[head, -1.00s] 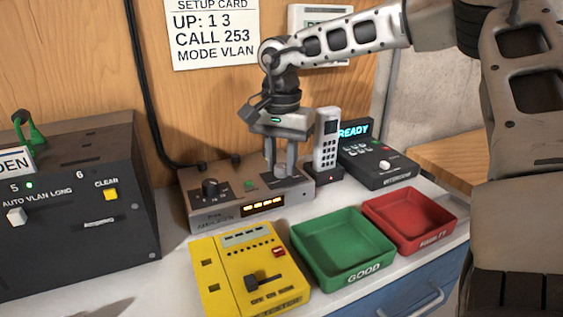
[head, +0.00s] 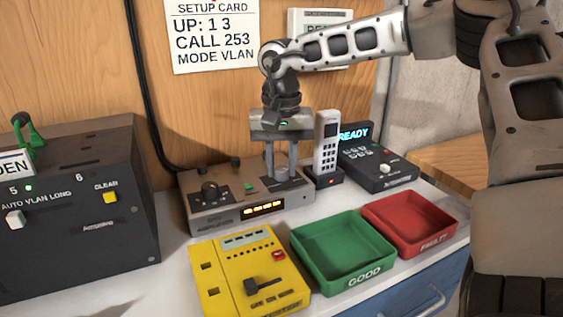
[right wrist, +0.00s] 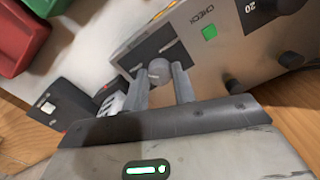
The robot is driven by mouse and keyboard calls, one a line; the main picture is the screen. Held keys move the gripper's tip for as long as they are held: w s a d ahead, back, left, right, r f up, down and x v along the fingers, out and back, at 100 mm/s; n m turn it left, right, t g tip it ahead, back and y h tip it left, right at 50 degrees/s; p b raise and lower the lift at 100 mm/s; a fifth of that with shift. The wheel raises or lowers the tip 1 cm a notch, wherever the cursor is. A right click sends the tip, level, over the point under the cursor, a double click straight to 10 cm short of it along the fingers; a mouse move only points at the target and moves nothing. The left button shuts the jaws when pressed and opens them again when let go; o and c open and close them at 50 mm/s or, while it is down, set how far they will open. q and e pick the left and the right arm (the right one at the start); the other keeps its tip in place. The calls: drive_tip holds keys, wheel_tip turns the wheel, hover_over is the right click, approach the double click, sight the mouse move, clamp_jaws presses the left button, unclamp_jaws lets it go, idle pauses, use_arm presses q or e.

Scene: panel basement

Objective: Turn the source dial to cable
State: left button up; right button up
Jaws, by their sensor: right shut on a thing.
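A grey box with dials (head: 230,212) stands on the bench against the wooden wall, with an amber lit display on its front. My right gripper (head: 281,174) reaches down to the right part of its top. In the right wrist view my right gripper (right wrist: 159,78) has its two fingers on either side of a round grey knob (right wrist: 158,68) and is shut on it. The knob's label and pointer cannot be read. A black dial (head: 210,190) with marks around it sits on the box's left part, free of the gripper. My left gripper is not in view.
A cordless handset (head: 327,145) stands close right of my gripper, beside a black unit (head: 377,167) lit READY. A yellow tester (head: 232,277), a green tray (head: 303,255) and a red tray (head: 441,247) lie in front. A dark panel (head: 80,225) stands at left.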

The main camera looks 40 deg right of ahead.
sight(282, 168)
drive_tip(key=o, duration=1)
drive_tip(key=shift+r, duration=0.15)
wheel_tip(282, 168, up, 16)
drive_tip(key=shift+f+p, duration=0.1)
drive_tip(key=shift+p, duration=0.3)
drive_tip(key=shift+f, duration=0.1)
